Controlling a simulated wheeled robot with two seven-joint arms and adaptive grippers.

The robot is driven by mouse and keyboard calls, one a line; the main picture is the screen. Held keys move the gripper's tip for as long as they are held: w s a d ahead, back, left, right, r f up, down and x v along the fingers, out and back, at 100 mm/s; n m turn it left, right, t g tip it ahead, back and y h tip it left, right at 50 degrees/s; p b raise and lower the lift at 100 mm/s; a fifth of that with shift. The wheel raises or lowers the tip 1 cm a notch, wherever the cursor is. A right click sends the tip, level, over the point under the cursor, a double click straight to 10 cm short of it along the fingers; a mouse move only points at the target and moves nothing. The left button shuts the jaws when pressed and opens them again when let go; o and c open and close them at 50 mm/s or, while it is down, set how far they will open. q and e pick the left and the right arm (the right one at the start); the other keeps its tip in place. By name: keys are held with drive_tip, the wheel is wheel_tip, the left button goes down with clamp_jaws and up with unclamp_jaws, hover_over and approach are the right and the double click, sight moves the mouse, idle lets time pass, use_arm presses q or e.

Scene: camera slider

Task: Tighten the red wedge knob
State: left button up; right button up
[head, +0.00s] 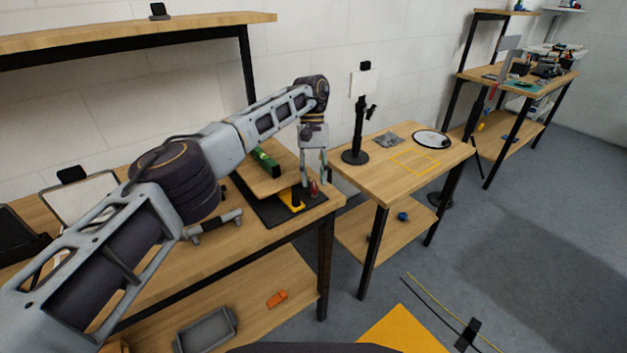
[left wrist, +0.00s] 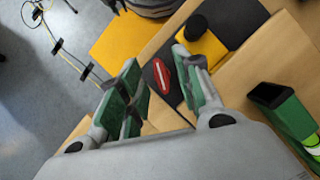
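The red wedge knob (head: 313,187) is a small red piece at the right end of the black mat (head: 268,208) on the near workbench. In the left wrist view the knob (left wrist: 161,77) is a slim red oval with a pale line along it. My left gripper (head: 313,178) points down over the knob, with its fingers apart. In the left wrist view the knob shows in the gap between the green-padded fingers. I cannot tell how far above it the fingertips are, and no contact is clear. My right gripper is not in view.
A yellow block (left wrist: 205,48) with a black round top (left wrist: 195,27) stands close beside the knob. A green and black object (head: 266,161) lies on a raised wooden board. A black stand (head: 356,140) is on the table to the right. The bench edge is close by.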

sight(314, 184)
use_arm(q)
wheel_tip(314, 184, up, 8)
idle(0.5)
drive_tip(key=shift+s, duration=0.1)
idle(0.4)
